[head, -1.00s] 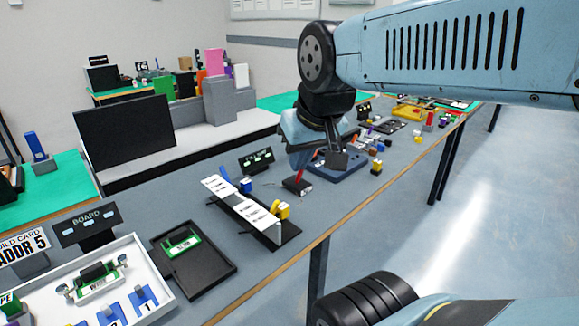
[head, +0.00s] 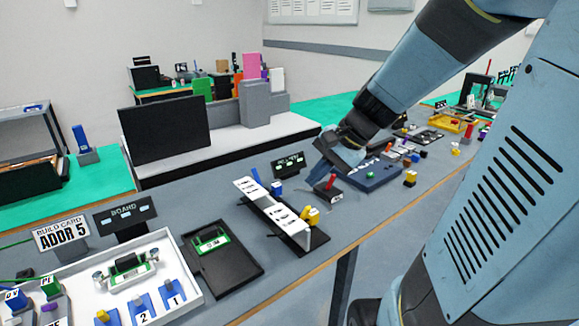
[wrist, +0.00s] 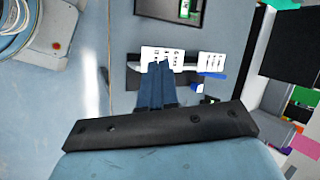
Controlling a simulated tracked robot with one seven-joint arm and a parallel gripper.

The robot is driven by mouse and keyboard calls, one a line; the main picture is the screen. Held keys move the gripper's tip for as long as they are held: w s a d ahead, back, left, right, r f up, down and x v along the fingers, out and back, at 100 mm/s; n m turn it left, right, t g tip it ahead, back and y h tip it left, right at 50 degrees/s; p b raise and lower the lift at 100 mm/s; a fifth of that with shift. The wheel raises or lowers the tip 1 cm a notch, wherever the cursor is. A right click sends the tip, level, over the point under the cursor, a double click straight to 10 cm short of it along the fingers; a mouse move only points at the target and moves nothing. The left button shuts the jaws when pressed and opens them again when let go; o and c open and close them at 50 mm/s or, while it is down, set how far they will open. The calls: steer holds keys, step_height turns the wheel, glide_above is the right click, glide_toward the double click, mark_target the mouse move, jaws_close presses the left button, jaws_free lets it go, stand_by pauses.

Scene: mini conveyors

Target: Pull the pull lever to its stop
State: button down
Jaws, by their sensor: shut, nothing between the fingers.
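I cannot tell for certain which part is the pull lever. In the head view a small black block with an upright red handle (head: 331,182) stands on the table. My gripper (head: 326,172) is shut and empty just above or beside that handle; I cannot tell if they touch. To the left is a fixture with white labelled plates (head: 250,190), a blue handle (head: 276,187) and a yellow handle (head: 309,216). In the wrist view my shut blue fingers (wrist: 160,66) overlap the white plate (wrist: 150,52), and a blue part (wrist: 212,77) lies to their right.
A black tray with a green card (head: 240,265) lies left of the fixture. A dark sign (head: 289,164) stands behind it. A blue-grey base (head: 375,178) with small blocks lies to the right. The table's front edge (head: 385,218) borders open floor.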

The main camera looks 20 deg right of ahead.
steer(key=w+d+f+m+t+y, duration=0.35)
steer(key=w+d+f+m, duration=0.35)
steer(key=w+d+m, duration=0.4)
steer(key=d+f+m+t+h, duration=0.2)
steer(key=d+f+m, duration=0.2)
steer(key=d, duration=0.3)
steer(key=w+d+f+m+t+h, duration=0.1)
steer(key=d+f+m+t+h, duration=0.1)
steer(key=d+f+m, duration=0.3)
steer(key=shift+w+d+f+m+t+h, duration=0.3)
steer(key=shift+d+m+t, duration=0.25)
steer(key=shift+d+m, duration=0.5)
steer(key=shift+w+a, duration=0.1)
glide_toward(334, 178)
steer(key=f, duration=0.2)
steer(key=w+a+f, duration=0.1)
steer(key=f, duration=0.1)
steer(key=shift+w+f, duration=0.1)
steer(key=shift+f, duration=0.05)
steer(key=shift+w+a+r, duration=0.2)
steer(key=shift+w, duration=0.4)
steer(key=shift+w+a+r, duration=0.2)
steer(key=shift+w+r, duration=0.05)
steer(key=shift+w, duration=0.4)
steer(key=shift+w+a+r, duration=0.2)
steer(key=shift+w, duration=0.4)
steer(key=shift+w+d+r, duration=0.1)
